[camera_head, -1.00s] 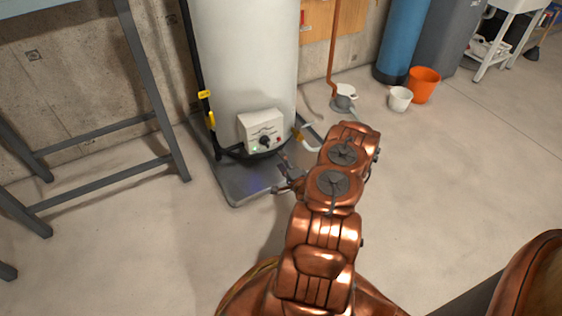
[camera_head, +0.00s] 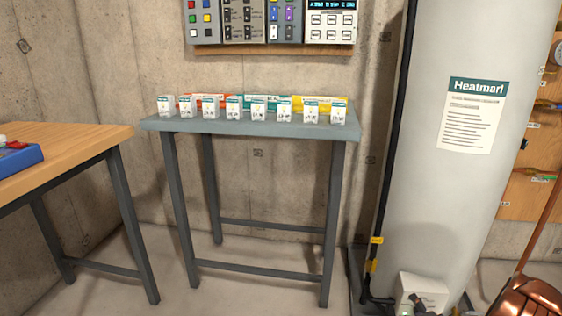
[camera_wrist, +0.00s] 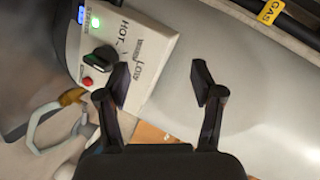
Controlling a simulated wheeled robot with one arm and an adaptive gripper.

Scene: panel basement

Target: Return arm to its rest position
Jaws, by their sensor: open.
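My gripper (camera_wrist: 162,84) is open in the wrist view, with its two dark fingers apart and nothing between them. It is in front of the white control box (camera_wrist: 140,35) of the water heater; I cannot tell the exact gap. The box has a dark knob (camera_wrist: 100,60), a red button (camera_wrist: 87,81) and a green light. In the head view, a copper part of my arm (camera_head: 527,300) shows at the bottom right corner. The control box (camera_head: 420,288) is at the bottom edge there, with dark gripper parts partly over it.
The tall white water heater (camera_head: 455,190) stands right, with a black pipe (camera_head: 392,150) beside it. A grey table (camera_head: 250,127) carries several small white boxes below a wall panel (camera_head: 270,22). A wooden table (camera_head: 70,155) is at left. A yellow gas tag (camera_wrist: 270,11) is near the gripper.

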